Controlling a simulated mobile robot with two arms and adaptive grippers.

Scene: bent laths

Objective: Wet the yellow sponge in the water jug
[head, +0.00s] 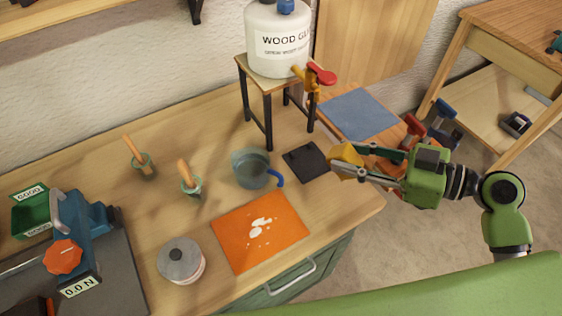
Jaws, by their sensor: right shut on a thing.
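The yellow sponge (345,154) is between the fingers of my right gripper (352,162), which is shut on it. The gripper and sponge are over the right part of the bench, to the right of the black pad. A bluish see-through jug (250,166) with a blue handle stands upright on the bench, to the left of the sponge and apart from it. I take it to be the water jug; its water level is hard to tell. Part of the sponge is hidden by the fingers. My left gripper is not in view.
A black pad (305,161) lies between jug and sponge. An orange sheet (259,231) with white blobs lies in front of the jug. A wood glue container (279,42) on a stand (268,110) rises behind. Two brush pots, a lidded tin (181,261) and a blue device stand left.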

